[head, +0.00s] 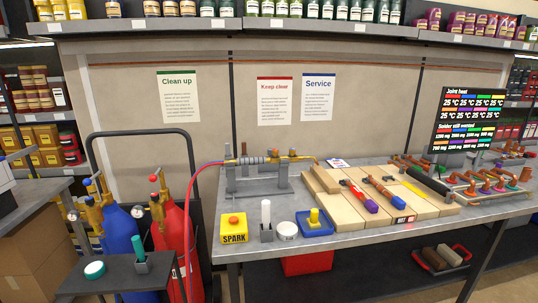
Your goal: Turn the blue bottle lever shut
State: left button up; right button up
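The blue bottle (122,250) stands upright on the left, behind a small dark table. Brass valve fittings (94,212) sit on its top, with a small blue part (87,182) above them. That part looks like the lever, but it is too small to tell how it is turned. The red bottle (170,242) stands just right of the blue one, with its own brass fittings and a red part (154,178) on top. Neither of my grippers shows in the head view.
A dark bottle-cart frame (140,132) rises behind the bottles. The small dark table (112,277) stands in front, holding a teal item (139,254) and a round tin (94,269). A red hose (189,190) runs to the grey workbench (352,238) at right.

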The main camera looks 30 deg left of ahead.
aim_at(86, 182)
jog(key=u, duration=2.2)
